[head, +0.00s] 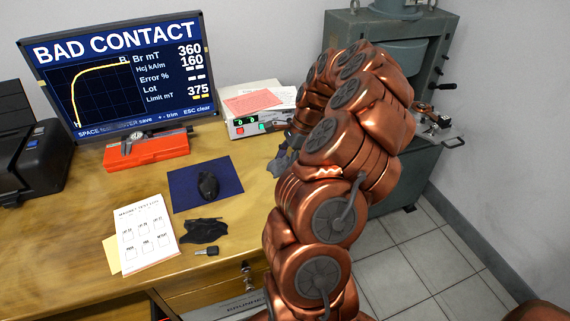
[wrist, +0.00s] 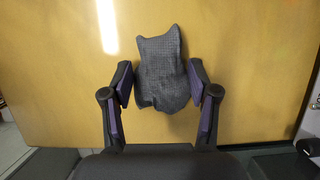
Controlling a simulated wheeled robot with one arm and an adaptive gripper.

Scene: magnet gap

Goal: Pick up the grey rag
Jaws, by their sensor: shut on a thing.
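The grey rag (wrist: 163,80) is a crumpled, finely checked cloth between the two purple-padded fingers of my gripper (wrist: 159,72) in the wrist view. The fingers are shut on it, one on each side, with its top end reaching past the fingertips. Whether the rag touches the wooden desk behind it I cannot tell. In the head view a bit of the rag (head: 277,163) shows near the desk's right edge, and my copper arm hides most of the gripper.
A grey machine (head: 400,60) stands at right.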

